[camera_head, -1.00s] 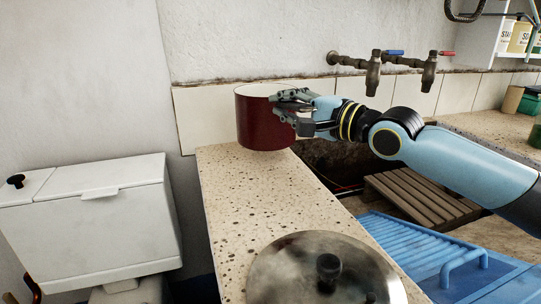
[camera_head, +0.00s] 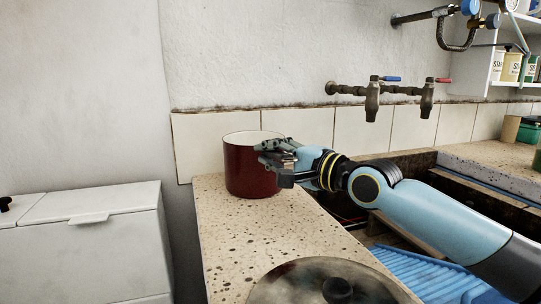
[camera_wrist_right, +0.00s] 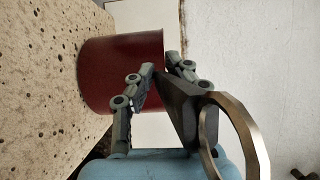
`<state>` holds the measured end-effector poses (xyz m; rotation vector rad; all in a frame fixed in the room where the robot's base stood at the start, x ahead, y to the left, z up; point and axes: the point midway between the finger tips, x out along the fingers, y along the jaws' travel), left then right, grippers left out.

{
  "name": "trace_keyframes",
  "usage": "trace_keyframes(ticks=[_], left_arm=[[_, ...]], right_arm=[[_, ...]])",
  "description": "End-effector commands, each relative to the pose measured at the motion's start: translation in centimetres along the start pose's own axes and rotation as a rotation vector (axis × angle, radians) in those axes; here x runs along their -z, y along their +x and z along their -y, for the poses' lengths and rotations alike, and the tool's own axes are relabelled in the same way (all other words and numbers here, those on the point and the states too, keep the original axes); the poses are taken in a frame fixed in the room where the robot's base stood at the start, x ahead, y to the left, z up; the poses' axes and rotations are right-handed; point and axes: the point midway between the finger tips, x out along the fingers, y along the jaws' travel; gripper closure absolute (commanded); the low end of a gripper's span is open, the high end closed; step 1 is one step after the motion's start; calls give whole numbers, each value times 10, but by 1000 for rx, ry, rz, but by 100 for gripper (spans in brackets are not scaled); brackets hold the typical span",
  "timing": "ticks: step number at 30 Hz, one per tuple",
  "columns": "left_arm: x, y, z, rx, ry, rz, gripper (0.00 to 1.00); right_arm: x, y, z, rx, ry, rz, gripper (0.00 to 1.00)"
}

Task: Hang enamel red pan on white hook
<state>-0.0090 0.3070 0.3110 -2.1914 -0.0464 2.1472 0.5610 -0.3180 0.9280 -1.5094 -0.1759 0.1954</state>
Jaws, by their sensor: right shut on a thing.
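The red enamel pan (camera_head: 250,172), dark red outside and pale inside, is upright at the far end of the speckled counter (camera_head: 240,240). My right gripper (camera_head: 268,150) is shut on the right side of its rim. In the right wrist view the pan (camera_wrist_right: 115,72) lies sideways in the picture, with the right gripper's fingers (camera_wrist_right: 160,75) at its rim. I cannot tell whether its base touches the counter. I cannot make out a white hook in these views. My left gripper is not in view.
A metal lid (camera_head: 300,285) with a black knob lies on the near counter. A blue rack (camera_head: 425,272) sits in the trough at right. Two wall taps (camera_head: 372,100) stick out behind. A white cistern (camera_head: 85,240) stands at left, and shelves (camera_head: 515,75) at upper right.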

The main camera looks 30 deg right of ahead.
Motion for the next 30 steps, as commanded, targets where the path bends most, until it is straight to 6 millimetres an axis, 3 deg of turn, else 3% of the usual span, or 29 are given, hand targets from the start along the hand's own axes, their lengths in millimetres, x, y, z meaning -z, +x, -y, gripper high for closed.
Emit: trace_keyframes(ticks=[2, 3, 8, 19, 30], left_arm=[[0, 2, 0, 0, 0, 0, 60], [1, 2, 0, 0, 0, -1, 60], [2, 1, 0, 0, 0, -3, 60], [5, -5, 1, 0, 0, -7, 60], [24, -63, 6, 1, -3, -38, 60]], right_arm=[[0, 0, -2, 4, 0, 1, 100], [0, 0, -3, -1, 2, 0, 84], [0, 0, -3, -1, 1, 0, 65], [0, -3, 4, -3, 0, -1, 65], [0, -72, 10, -5, 0, -1, 65]])
